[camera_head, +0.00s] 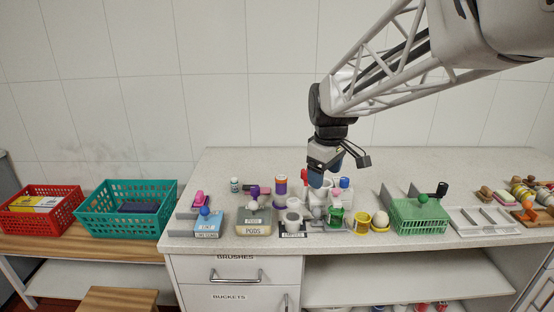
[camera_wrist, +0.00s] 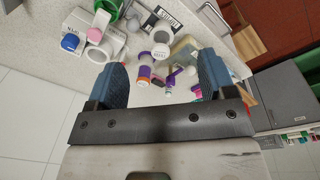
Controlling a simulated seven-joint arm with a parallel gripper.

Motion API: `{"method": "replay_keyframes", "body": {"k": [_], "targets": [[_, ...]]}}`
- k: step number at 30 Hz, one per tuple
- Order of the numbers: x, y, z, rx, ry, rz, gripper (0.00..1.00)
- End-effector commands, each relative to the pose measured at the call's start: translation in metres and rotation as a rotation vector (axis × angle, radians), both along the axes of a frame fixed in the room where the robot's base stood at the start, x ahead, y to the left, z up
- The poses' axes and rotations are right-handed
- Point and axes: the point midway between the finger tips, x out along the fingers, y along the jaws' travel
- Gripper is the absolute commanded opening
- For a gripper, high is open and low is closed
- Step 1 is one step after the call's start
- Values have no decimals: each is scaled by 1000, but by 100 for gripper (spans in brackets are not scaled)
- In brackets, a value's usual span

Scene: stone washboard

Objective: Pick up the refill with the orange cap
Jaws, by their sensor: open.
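A small purple container with an orange band or cap (camera_head: 281,185) stands upright toward the back of the counter, left of my gripper (camera_head: 320,175). It looks like the orange-capped refill. In the wrist view it shows as a purple and orange cylinder (camera_wrist: 144,74) between my blue fingers, nearer the left one. My gripper (camera_wrist: 160,72) is open and empty, its fingers spread wide above the counter. In the head view my fingers hide part of the items behind them.
A green basket (camera_head: 418,216) stands right. Teal (camera_head: 122,215) and red (camera_head: 40,215) baskets sit left on a lower bench. The counter's back strip is mostly clear.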

Motion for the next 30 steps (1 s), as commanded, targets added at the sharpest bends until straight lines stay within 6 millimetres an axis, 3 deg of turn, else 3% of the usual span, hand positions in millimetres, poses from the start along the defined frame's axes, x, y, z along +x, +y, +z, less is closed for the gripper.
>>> {"method": "replay_keyframes", "body": {"k": [11, 21, 30], "targets": [[98, 36, -28, -24, 42, 283, 76], [179, 73, -68, -39, 76, 538, 76], [225, 96, -98, -44, 96, 696, 76]]}}
